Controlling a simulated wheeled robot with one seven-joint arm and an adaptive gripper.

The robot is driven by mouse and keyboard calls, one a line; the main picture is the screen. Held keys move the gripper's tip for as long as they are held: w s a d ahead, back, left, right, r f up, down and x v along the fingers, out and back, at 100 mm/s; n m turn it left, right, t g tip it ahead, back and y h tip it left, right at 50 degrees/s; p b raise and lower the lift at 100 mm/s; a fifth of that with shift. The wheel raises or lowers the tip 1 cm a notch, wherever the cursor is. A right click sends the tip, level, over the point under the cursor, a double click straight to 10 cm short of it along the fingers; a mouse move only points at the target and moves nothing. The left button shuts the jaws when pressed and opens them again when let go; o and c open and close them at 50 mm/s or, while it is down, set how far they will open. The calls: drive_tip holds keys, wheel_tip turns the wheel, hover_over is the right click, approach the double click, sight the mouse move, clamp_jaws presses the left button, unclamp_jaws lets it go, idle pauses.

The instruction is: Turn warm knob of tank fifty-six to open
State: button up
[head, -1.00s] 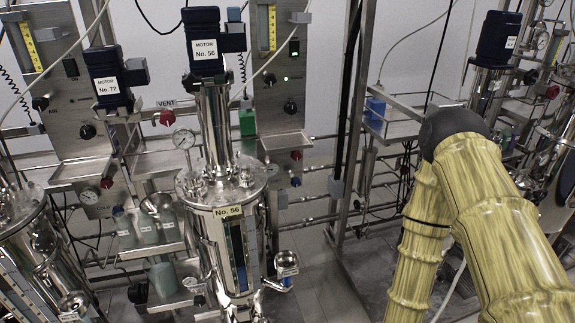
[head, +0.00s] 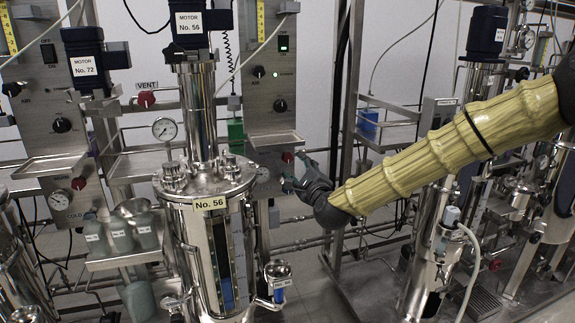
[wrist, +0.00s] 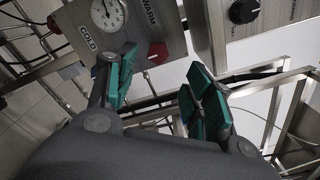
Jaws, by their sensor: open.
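Tank fifty-six (head: 209,204) stands left of centre in the head view, labelled No. 56. The red knob (head: 287,157) is on the lower part of the steel panel behind and right of it. The wrist view shows the red knob (wrist: 158,53) beside the word WARM, on a plate with a round gauge (wrist: 107,14) and the word COLD. My gripper (head: 293,172) is open and empty, in front of the panel close to the knob. In the wrist view the knob is beyond the gap between my green-padded fingers (wrist: 158,88), apparently untouched. Its turn position is unclear.
A small steel shelf (head: 275,139) juts out just above the red knob. A black knob (wrist: 243,11) is on another panel at upper right of the wrist view. A steel frame post (head: 345,100) stands right of the panel, and pipes run low behind the tank.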

sight(289, 159)
drive_tip(key=x, duration=1)
drive_tip(key=shift+w+f, duration=0.2)
drive_tip(key=shift+a, duration=0.1)
drive_tip(key=shift+c, duration=0.3)
drive_tip(key=c, duration=1)
